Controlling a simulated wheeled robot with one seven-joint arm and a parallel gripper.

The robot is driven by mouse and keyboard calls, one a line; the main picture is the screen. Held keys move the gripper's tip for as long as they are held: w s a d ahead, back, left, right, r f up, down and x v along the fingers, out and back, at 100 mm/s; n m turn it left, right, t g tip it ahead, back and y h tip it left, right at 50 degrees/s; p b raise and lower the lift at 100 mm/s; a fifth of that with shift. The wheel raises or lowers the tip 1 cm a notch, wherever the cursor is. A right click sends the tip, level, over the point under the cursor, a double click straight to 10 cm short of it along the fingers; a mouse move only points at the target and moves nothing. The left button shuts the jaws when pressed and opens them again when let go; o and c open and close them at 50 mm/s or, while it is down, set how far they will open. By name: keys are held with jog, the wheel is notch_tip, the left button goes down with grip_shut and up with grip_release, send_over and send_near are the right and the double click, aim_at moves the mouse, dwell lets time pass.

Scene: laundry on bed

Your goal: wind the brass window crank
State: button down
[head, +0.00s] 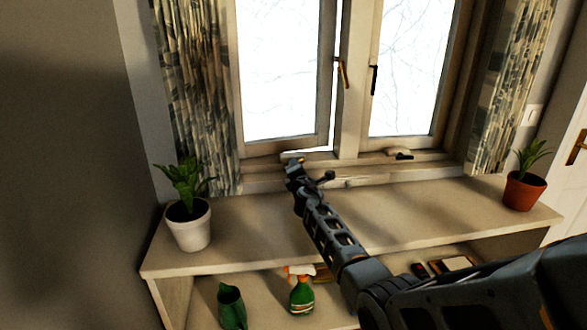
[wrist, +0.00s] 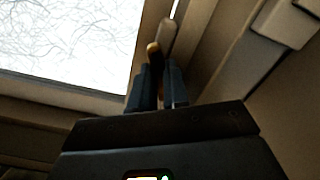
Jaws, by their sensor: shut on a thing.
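In the head view my gripper (head: 294,165) is at the sill under the left sash and hides most of the crank. The left window sash (head: 327,75) stands slightly ajar, with bright gaps along its bottom and right edges. How far the crank is turned cannot be told.
A white-potted plant (head: 189,228) stands left on the shelf top (head: 400,215), and a red-potted plant (head: 523,190) stands right. A dark handle (head: 404,156) lies at the right sill. A green spray bottle (head: 301,296) is on the lower shelf. Patterned curtains (head: 197,90) hang beside the window.

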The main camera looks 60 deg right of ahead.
jog(key=n, duration=0.4)
jog(key=f+n, duration=0.1)
jog(key=n, duration=0.1)
jog(key=shift+s+n+p, duration=0.1)
jog(key=shift+n+p, duration=0.2)
jog(key=shift+p, duration=0.1)
jog(key=n+p, duration=0.1)
jog(key=n, duration=0.4)
jog(key=shift+a+n, duration=0.1)
jog(key=shift+n, duration=0.3)
jog(key=c, duration=1.5)
grip_release()
jog(key=o, duration=0.4)
jog(key=shift+r, duration=0.35)
jog(key=shift+p+v, duration=1.55)
jog(key=shift+v, duration=2.2)
jog(key=shift+f, duration=0.1)
